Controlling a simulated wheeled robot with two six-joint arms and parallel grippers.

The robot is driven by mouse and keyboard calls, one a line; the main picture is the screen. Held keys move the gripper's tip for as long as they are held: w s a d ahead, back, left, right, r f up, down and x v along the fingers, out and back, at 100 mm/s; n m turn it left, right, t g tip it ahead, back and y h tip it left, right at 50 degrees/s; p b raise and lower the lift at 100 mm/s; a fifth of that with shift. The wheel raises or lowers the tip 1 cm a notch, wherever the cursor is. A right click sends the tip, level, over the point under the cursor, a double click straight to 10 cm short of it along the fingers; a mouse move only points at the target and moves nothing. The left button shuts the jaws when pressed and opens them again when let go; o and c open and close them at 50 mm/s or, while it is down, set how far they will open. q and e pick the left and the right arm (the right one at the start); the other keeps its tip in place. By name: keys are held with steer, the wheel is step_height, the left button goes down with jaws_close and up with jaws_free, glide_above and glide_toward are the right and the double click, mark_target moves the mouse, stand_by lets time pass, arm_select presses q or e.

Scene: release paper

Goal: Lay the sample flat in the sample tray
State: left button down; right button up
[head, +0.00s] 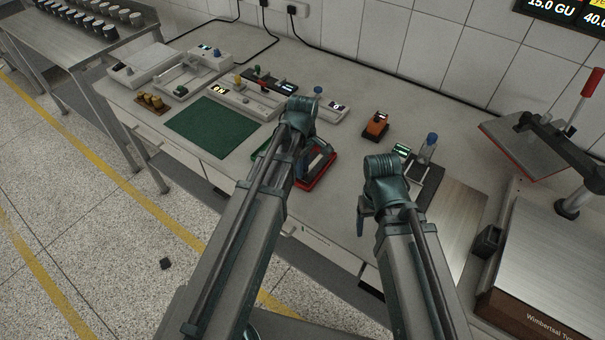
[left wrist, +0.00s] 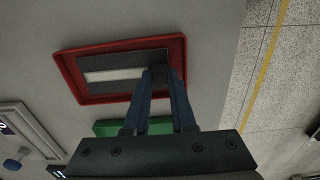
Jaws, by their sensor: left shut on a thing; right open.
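The sample, a flat dark grey piece with a pale strip, shows in the left wrist view (left wrist: 108,74). It lies within the outline of a red-rimmed tray (left wrist: 62,72); I cannot tell whether it touches the floor. My left gripper (left wrist: 162,72) is shut on the sample's edge. My right gripper (head: 361,217) is open and empty near the bench's front edge, right of the tray.
A green tray (left wrist: 108,128) adjoins the red one. A green mat (head: 212,127) and several instruments lie to the left. An orange device (head: 376,125) stands behind, and a press (head: 545,140) with a red handle is at right. Bare bench surrounds the red tray's far side.

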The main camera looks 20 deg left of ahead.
steer(key=shift+f, duration=0.1)
arm_select(q)
steer(key=shift+f, duration=0.15)
arm_select(e)
steer(key=shift+f, duration=0.1)
arm_select(q)
steer(key=shift+f, duration=0.15)
arm_select(e)
steer(key=shift+f, duration=0.15)
arm_select(q)
steer(key=c, duration=1)
jaws_free()
